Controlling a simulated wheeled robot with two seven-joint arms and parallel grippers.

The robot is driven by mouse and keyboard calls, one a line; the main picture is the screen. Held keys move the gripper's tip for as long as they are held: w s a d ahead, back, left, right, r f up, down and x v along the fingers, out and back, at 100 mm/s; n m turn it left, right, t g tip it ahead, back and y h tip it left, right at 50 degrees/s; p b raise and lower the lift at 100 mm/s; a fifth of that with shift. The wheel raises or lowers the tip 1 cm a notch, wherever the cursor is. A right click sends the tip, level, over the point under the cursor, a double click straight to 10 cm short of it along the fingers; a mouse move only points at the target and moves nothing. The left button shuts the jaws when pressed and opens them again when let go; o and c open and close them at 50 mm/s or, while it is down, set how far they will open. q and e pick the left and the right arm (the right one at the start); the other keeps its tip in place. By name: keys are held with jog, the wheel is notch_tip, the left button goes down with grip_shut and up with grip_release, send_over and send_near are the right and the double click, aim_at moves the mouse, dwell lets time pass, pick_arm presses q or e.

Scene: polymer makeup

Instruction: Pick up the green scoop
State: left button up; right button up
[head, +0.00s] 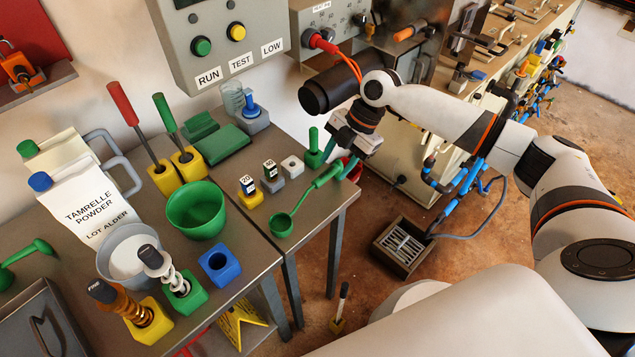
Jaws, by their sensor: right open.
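The green scoop (304,201) lies near the right edge of the metal table. Its round bowl is toward the lower left and its handle slopes up to the right. My right gripper (347,163) is open at the far end of the handle, very close to it. The fingertips are small and partly hidden, so I cannot tell whether they touch or straddle the handle. My left gripper is not in view.
A green bucket (196,211), a blue block (219,264) and small labelled weights (250,192) stand left of the scoop. A green-handled tool (314,150) stands behind it. The table's right edge is close, with a floor drain (403,246) beyond. Another green ladle (22,256) is far left.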

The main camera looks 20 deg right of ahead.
aim_at(331, 170)
jog(key=shift+w+a+f, duration=0.15)
jog(key=shift+a+f, duration=0.1)
jog(key=shift+f, duration=0.35)
jog(key=p+x, duration=0.1)
jog(key=x, duration=0.2)
jog(key=shift+a+f, duration=0.15)
jog(key=shift+f, duration=0.15)
jog(key=shift+a+f+p, duration=0.15)
jog(key=shift+f+p, duration=0.15)
jog(key=shift+f, duration=0.15)
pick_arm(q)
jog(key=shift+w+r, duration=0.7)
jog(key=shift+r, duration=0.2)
pick_arm(e)
jog(key=shift+w, duration=0.1)
grip_shut()
